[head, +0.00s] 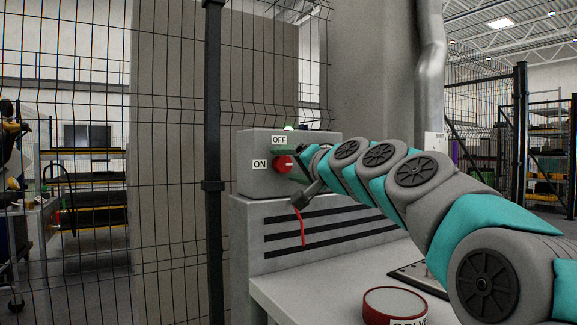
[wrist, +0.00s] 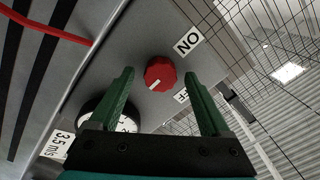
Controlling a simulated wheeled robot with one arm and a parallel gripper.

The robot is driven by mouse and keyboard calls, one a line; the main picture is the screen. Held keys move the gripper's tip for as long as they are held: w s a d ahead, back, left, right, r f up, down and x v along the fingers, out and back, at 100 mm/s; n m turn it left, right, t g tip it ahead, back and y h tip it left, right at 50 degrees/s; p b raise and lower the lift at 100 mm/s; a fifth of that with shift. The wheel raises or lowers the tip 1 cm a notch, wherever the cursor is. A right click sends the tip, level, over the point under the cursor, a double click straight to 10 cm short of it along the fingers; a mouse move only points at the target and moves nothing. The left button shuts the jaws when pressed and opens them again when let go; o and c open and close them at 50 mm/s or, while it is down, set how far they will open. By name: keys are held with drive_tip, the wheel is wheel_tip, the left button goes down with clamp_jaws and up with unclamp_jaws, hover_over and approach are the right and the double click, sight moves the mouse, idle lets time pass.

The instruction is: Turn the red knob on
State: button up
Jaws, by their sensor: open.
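The red knob (head: 281,163) sits on the front of a grey control box (head: 255,180). An ON label (head: 260,164) is left of it and an OFF label (head: 279,140) above it. In the wrist view the red knob (wrist: 160,72) has a white mark on its lower-left part, on the side away from the ON label (wrist: 188,42). The OFF label (wrist: 181,95) is partly hidden by a finger. My gripper (wrist: 158,75) is open, its green fingers on either side of the knob in that view, with gaps; contact is not visible. In the head view my gripper (head: 291,166) is right by the knob.
A dial gauge (wrist: 125,124) is partly behind my gripper in the wrist view. A red cable (head: 301,228) hangs below the box. A round red-rimmed item (head: 394,303) lies on the light bench (head: 320,290). A wire fence (head: 170,230) stands to the left.

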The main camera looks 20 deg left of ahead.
drive_tip(key=b+v, duration=0.1)
drive_tip(key=v, duration=0.6)
drive_tip(key=shift+s+d, duration=0.25)
drive_tip(key=shift+s, duration=0.05)
idle(0.3)
